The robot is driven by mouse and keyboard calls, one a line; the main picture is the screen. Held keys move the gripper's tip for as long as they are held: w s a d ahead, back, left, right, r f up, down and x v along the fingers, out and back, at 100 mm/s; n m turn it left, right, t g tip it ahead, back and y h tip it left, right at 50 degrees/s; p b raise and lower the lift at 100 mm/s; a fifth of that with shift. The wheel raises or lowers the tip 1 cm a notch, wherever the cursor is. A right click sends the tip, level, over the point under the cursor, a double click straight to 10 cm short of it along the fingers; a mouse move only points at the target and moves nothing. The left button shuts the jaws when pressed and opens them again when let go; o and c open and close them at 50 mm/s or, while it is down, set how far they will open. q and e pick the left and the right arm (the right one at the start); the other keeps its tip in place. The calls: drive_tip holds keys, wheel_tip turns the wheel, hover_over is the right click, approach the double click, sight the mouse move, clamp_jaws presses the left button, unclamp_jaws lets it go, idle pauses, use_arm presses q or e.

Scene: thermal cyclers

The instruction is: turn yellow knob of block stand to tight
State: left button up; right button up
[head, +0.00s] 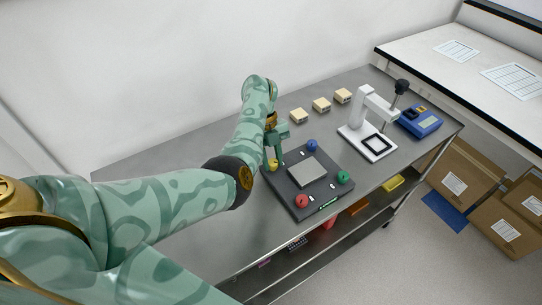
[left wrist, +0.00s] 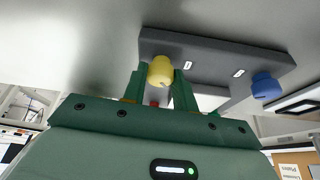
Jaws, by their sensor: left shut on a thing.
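The block stand (head: 319,201) is a dark square plate with a grey block (head: 307,171) in its middle. It has a red knob (head: 302,201), a green knob (head: 343,177), a blue knob (head: 311,145) and a yellow knob (head: 273,164) near its corners. My left gripper (head: 272,158) is at the yellow knob. In the left wrist view the yellow knob (left wrist: 160,70) sits between the two green fingers (left wrist: 159,84), which are shut on it. The blue knob (left wrist: 266,86) stands free at the right there. My right gripper is not in view.
Several small beige blocks (head: 321,104) lie along the back of the grey table (head: 210,155). A white press-like device (head: 368,125) and a blue device (head: 420,121) stand at the right. The table left of the stand is partly covered by my arm.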

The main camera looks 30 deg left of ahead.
use_arm(q)
drive_tip(key=m+y, duration=0.1)
drive_tip(key=m, duration=0.2)
drive_tip(key=m+g+y, duration=0.1)
drive_tip(key=m, duration=0.1)
drive_tip(key=shift+w+d+m, duration=0.15)
drive_tip(key=shift+m, duration=0.25)
drive_tip(key=m, duration=0.2)
drive_tip(key=m+y+p, duration=0.1)
drive_tip(key=m, duration=0.1)
drive_tip(key=shift+d+r+g+y, duration=0.1)
drive_tip(key=shift+g+y, duration=0.2)
drive_tip(key=m+y+p, duration=0.1)
drive_tip(key=m, duration=0.3)
drive_tip(key=shift+d, duration=0.1)
drive_tip(key=shift+m+t+y+p, duration=0.4)
drive_tip(key=shift+m+y+p, duration=0.55)
drive_tip(key=shift+m, duration=1.25)
drive_tip(key=o, duration=1)
drive_tip(key=shift+d, duration=0.1)
